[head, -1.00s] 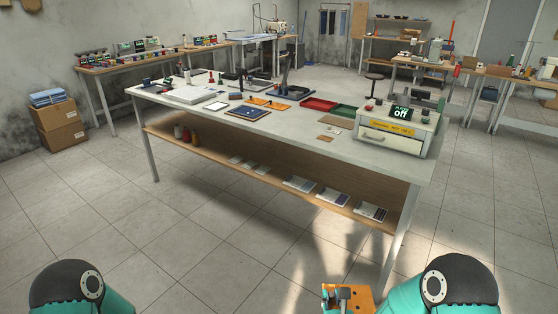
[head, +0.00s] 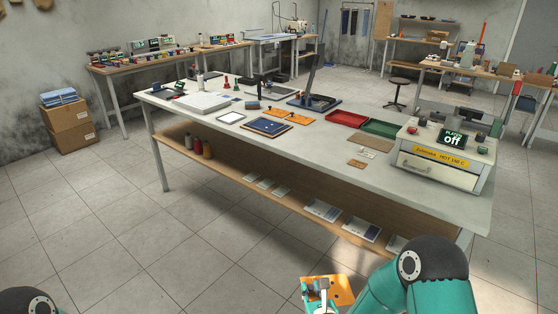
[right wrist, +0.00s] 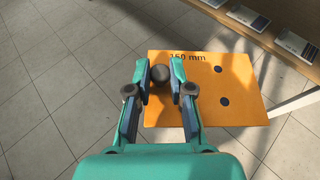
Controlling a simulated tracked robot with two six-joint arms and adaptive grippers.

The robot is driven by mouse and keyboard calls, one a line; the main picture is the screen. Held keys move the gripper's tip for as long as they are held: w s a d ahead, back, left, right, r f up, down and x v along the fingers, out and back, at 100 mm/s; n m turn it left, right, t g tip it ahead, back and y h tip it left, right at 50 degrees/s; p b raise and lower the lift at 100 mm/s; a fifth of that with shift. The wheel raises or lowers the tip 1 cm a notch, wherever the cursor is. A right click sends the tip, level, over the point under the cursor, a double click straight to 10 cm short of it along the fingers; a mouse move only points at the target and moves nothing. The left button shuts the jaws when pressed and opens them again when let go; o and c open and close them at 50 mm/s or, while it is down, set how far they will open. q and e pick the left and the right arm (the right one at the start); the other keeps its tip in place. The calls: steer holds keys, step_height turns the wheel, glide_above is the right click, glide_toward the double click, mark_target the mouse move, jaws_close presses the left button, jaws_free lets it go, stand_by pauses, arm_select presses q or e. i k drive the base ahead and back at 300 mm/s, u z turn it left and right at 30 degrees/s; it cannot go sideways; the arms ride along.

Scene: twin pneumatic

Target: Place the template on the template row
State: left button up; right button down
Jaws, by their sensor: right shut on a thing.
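My right gripper (right wrist: 161,70) is shut on the knob and holds the template above the floor, in front of the workbench. In the head view the right gripper (head: 319,289) and the template (head: 343,286) are at the bottom, right of centre. More orange templates (head: 290,116) lie flat on the workbench, behind a dark blue plate; I cannot make out row markings. My left gripper is out of view.
The long workbench (head: 235,142) carries the blue plate (head: 265,127), a red tray (head: 346,119), a green tray (head: 381,128) and a white heater box (head: 440,170). Its low wooden shelf (head: 290,205) holds bottles and packets. Floor in front is clear.

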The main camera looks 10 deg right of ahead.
mark_target(326, 131)
steer(key=z, duration=0.05)
steer(key=i, duration=0.85)
steer(key=z, duration=0.4)
